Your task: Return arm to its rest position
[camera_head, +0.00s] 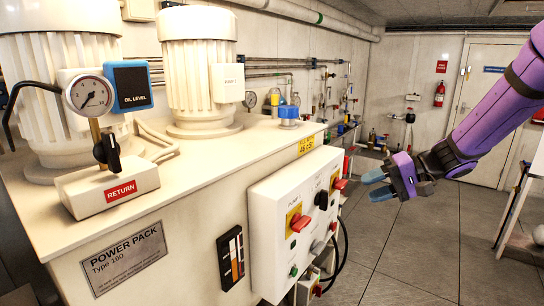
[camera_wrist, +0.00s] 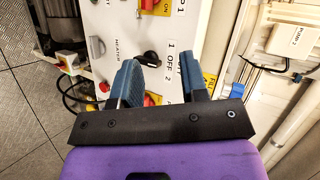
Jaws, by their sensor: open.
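My gripper (camera_head: 377,185) shows at the right of the head view, at the end of my purple arm, which comes in from the upper right. Its blue fingers are apart with nothing between them. The gripper is in the air to the right of the white control box (camera_head: 284,235), which has red and black switches. In the wrist view my gripper (camera_wrist: 165,80) points toward the panel face of this box (camera_wrist: 115,20), with a black rotary knob (camera_wrist: 149,59) seen beyond the fingers. I cannot tell the exact distance, but no contact shows.
The power pack cabinet (camera_head: 190,225) fills the left, with white motors, a pressure gauge (camera_head: 91,95) and a return block (camera_head: 108,187) on top. Tiled floor (camera_head: 420,240) is open below my gripper. A door (camera_head: 484,115) and fire extinguisher (camera_head: 439,94) are at the back.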

